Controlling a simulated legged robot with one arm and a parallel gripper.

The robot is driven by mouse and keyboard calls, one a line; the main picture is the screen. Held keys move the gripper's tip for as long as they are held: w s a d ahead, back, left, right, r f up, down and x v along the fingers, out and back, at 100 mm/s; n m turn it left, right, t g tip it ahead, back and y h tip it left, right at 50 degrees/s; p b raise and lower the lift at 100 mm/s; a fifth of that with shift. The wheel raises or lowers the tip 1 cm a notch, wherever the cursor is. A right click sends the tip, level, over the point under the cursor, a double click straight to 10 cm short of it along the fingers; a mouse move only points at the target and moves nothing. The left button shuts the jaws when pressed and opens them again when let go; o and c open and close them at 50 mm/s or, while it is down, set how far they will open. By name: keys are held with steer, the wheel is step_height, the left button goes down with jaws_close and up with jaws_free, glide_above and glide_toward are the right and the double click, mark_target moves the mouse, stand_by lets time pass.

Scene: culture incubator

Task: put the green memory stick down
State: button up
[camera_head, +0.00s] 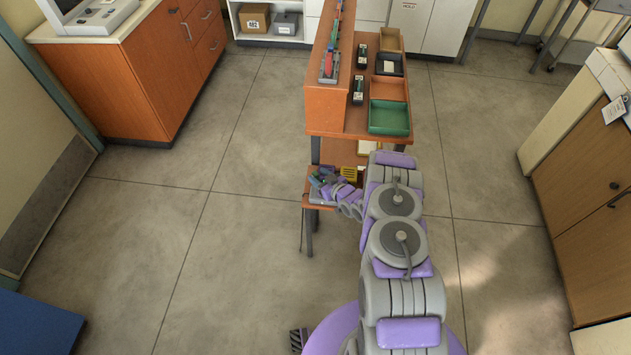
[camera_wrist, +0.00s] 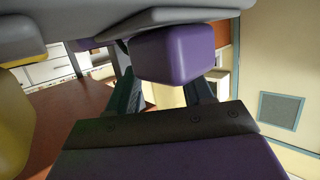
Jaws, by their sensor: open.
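My gripper (camera_head: 327,186) is low at the lower shelf of the orange trolley in the head view, left of my arm. Small green and blue bits show around its tip, but I cannot tell whether one is the green memory stick. In the wrist view, the two dark fingers of my gripper (camera_wrist: 165,98) stand apart, partly hidden by its purple and dark parts. I see no memory stick between them there. The lower shelf (camera_head: 318,206) is mostly covered by my arm and gripper.
The trolley's top (camera_head: 354,123) above carries a green tray (camera_head: 389,130), other small trays and dark devices. An orange cabinet (camera_head: 150,85) stands at left. The floor (camera_head: 250,160) between is clear.

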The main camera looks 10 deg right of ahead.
steer(key=shift+w+a, duration=0.1)
steer(key=shift+w, duration=0.05)
jaws_close()
stand_by(0.4)
steer(key=shift+r, duration=0.1)
